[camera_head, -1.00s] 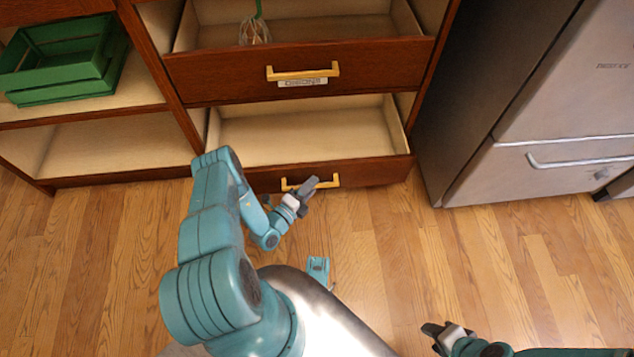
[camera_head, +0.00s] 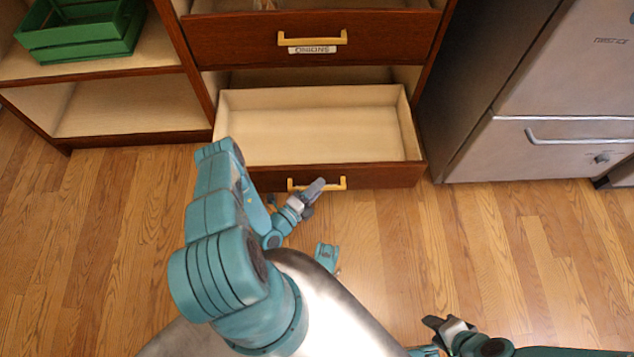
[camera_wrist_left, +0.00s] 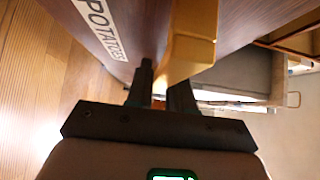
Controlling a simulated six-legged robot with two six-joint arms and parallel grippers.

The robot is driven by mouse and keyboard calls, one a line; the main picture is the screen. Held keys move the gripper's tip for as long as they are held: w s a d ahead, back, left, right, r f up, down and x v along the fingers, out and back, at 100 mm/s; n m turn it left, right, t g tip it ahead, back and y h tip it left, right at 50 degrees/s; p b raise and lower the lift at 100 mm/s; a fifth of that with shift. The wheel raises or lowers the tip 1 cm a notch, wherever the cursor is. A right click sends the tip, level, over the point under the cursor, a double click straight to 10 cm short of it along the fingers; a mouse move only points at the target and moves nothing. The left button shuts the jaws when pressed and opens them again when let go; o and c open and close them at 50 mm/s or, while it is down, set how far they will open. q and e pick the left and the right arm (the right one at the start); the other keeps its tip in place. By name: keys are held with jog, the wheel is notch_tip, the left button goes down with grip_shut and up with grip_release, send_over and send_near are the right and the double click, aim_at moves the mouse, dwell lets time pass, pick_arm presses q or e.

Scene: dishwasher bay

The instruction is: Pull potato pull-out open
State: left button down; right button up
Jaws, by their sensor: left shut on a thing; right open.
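The potato pull-out (camera_head: 320,125) is the low wooden drawer in the head view, standing well out of the cabinet with an empty pale inside. Its front carries a brass-coloured handle (camera_head: 334,185). In the left wrist view its "POTATOES" label (camera_wrist_left: 103,28) shows beside the handle (camera_wrist_left: 192,45). My left gripper (camera_head: 308,192) is shut on that handle; in the wrist view its fingers (camera_wrist_left: 162,90) sit either side of the bar's near end. My right gripper (camera_head: 447,328) is open and empty, low over the floor at the lower right, apart from the drawer.
Above is a drawer labelled "ONIONS" (camera_head: 365,40), partly out. A green crate (camera_head: 80,35) sits on a shelf at the left. A grey fridge (camera_head: 540,90) stands close on the right. The wooden floor (camera_head: 400,240) before the drawer is clear apart from my own body.

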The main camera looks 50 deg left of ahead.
pick_arm(q)
jog(key=shift+s+d, duration=0.2)
jog(key=shift+d, duration=0.05)
pick_arm(e)
jog(key=shift+s+d, duration=0.15)
jog(key=shift+s, duration=0.05)
pick_arm(q)
jog(key=c, duration=1.1)
grip_release()
pick_arm(e)
jog(key=shift+w, duration=0.1)
